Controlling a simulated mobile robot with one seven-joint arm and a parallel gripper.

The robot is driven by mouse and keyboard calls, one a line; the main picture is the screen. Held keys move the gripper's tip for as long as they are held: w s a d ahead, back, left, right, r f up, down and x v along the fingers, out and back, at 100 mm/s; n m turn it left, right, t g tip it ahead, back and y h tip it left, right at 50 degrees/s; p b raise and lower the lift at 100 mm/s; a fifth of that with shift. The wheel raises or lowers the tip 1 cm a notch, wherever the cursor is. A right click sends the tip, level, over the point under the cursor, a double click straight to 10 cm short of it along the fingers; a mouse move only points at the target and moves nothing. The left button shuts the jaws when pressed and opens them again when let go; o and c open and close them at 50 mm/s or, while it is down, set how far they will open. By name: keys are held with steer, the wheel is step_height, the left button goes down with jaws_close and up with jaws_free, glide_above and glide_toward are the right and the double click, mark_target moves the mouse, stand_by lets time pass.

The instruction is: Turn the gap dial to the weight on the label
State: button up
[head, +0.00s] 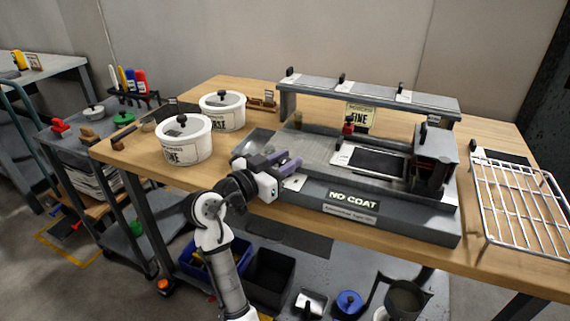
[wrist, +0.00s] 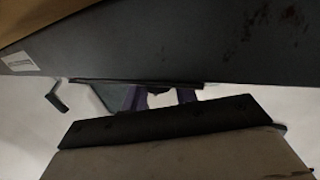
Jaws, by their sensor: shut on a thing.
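My gripper (head: 291,164), with purple fingers, is at the left front end of the grey coating machine (head: 330,193). It is shut on a small part there, apparently the gap dial, which the fingers hide in the head view. In the wrist view the purple fingers show only partly, behind a dark bar, and the dial's marks cannot be seen. A cream label (head: 360,117) stands at the back of the machine; its weight is too small to read. Two white lidded pots, the near one (head: 185,140) and the far one (head: 222,111), carry similar labels reading "FINE".
The machine's front reads "NO COAT". A raised shelf (head: 367,95) spans its back. A dark block (head: 434,160) stands at its right end. A wire rack (head: 520,205) lies on the right of the wooden table (head: 235,84). A tool cart (head: 75,136) stands left.

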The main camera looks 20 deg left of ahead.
stand_by(0.4)
steer(key=o, duration=0.9)
steer(key=shift+o, duration=0.2)
steer(key=b+v, duration=0.1)
steer(key=v, duration=1.2)
steer(key=shift+s+a, duration=0.2)
steer(key=shift+s, duration=0.15)
